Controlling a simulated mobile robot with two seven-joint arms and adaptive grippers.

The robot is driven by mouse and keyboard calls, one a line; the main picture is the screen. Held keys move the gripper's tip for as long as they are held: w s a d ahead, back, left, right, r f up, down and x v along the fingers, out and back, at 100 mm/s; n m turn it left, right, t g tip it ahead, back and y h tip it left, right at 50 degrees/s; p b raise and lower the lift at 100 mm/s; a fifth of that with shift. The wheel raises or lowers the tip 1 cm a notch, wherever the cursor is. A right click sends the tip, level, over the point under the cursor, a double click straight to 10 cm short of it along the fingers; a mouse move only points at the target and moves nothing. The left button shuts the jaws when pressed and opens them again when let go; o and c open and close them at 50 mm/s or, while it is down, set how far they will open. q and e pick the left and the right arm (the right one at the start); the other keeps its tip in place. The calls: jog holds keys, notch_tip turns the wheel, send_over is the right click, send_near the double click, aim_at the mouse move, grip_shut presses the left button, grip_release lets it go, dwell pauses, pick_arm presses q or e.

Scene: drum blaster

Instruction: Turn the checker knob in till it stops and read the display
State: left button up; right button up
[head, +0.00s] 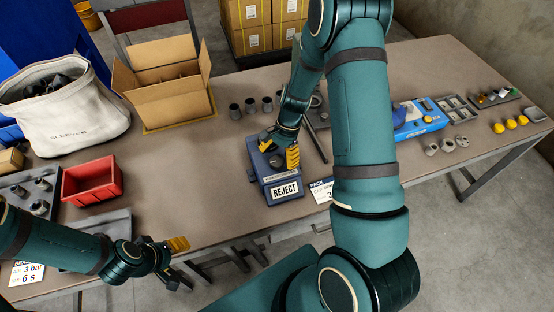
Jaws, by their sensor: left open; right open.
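The checker (260,173) is a small dark blue box on the table near the middle. A white plate reading "REJECT" (285,190) is on its front. The knob cannot be told clearly; a dark round part (275,160) shows on top of the box beside my gripper. My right gripper (282,148) points down over the checker, open, with a yellow finger pad at its right side. Whether it touches the knob cannot be seen. My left gripper (180,262) is open and empty in front of the table's near edge, left of the checker.
A red bin (92,182), an open cardboard box (163,82) and a white sack (65,125) stand on the left. Several grey cylinders (250,105) stand behind the checker. A blue device (420,118) and trays are on the right. My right arm hides part of the table.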

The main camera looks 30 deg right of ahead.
jog(key=v, duration=1)
jog(key=shift+r, duration=0.3)
jog(key=a+f+b, duration=0.1)
jog(key=f, duration=0.2)
jog(key=s+a+f+n+b, duration=0.1)
jog(key=f, duration=0.3)
jog(key=a+f+n+b, duration=0.1)
jog(key=a+f, duration=0.1)
jog(key=f, duration=0.2)
jog(key=shift+s+a+f+g, duration=0.1)
jog(key=shift+s+g, duration=0.25)
jog(key=shift+g, duration=0.05)
jog(key=shift+h, duration=0.3)
jog(key=c, duration=1.2)
